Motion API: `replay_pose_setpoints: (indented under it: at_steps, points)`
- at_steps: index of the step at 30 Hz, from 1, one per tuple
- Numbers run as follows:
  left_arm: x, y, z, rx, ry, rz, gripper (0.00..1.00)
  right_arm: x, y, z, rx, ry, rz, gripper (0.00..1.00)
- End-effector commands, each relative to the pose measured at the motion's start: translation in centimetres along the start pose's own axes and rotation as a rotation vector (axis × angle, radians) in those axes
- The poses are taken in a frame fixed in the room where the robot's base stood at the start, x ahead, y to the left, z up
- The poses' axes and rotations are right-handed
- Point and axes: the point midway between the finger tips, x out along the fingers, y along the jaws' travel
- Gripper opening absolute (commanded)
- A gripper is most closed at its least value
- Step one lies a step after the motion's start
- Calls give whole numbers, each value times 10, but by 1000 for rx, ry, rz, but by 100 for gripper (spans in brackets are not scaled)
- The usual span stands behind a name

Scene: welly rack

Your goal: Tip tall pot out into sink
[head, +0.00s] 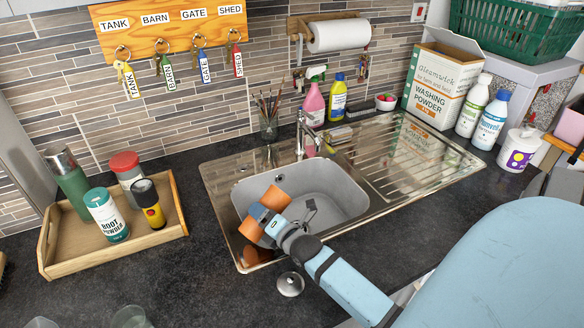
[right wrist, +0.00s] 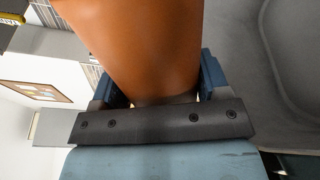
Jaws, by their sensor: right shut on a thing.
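The tall pot (head: 276,198) is orange-brown and lies tilted over the left part of the sink (head: 340,186). In the right wrist view the pot (right wrist: 140,45) fills the space between the fingers (right wrist: 155,88). Its mouth and any contents cannot be made out. My left gripper is not in view.
A tap (head: 300,135) stands behind the basin, with a ribbed drainer (head: 420,150) to the right. A wooden tray (head: 60,262) with bottles and a torch is at the left. A washing powder box (head: 440,85) and white bottles stand at the back right.

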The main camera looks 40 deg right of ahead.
Motion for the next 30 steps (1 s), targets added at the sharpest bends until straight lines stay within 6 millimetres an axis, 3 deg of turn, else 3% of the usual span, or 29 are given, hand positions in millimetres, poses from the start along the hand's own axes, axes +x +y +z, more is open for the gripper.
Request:
replay_pose_setpoints:
  at_steps: [30]
  points:
    - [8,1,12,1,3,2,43,0,-3,-1,204,21,0,40]
